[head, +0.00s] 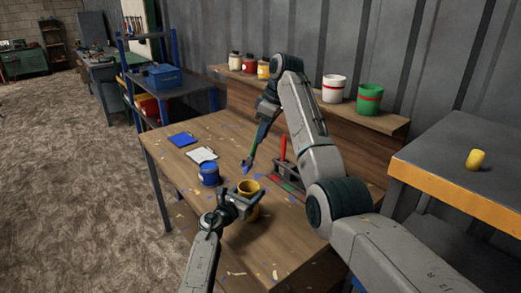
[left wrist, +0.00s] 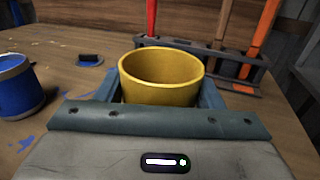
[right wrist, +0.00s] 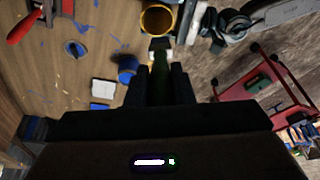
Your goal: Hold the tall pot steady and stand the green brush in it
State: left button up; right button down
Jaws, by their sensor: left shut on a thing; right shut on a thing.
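The yellow pot (head: 247,208) stands upright on the wooden table near its front edge. My left gripper (head: 240,200) is shut on its sides; the left wrist view shows the pot (left wrist: 161,80) between the two fingers, its mouth open and facing up. My right gripper (head: 267,112) is shut on the green brush (head: 261,134) and holds it above the table, tilted, its lower end down and to the left. In the head view that end is above and behind the pot, apart from it. The right wrist view shows the brush (right wrist: 162,72) between dark fingers, pointing toward the pot (right wrist: 158,20).
A blue pot (head: 208,175) stands left of the yellow one. A white pad (head: 201,155) and a blue sheet (head: 183,140) lie farther left. A dark rack (head: 288,176) with red and orange handles stands behind the yellow pot. Paint cans line the back shelf (head: 375,121).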

jog(key=shift+a+f+h, duration=0.3)
jog(key=shift+a+f, duration=0.2)
jog(key=shift+f, duration=0.25)
notch_tip(320, 180, down, 12)
jog(key=shift+f, duration=0.2)
dwell(0.5)
jog(key=shift+d, duration=0.1)
jog(key=c, duration=1.2)
grip_release()
jog(key=shift+o, duration=0.2)
jog(key=v, duration=1.2)
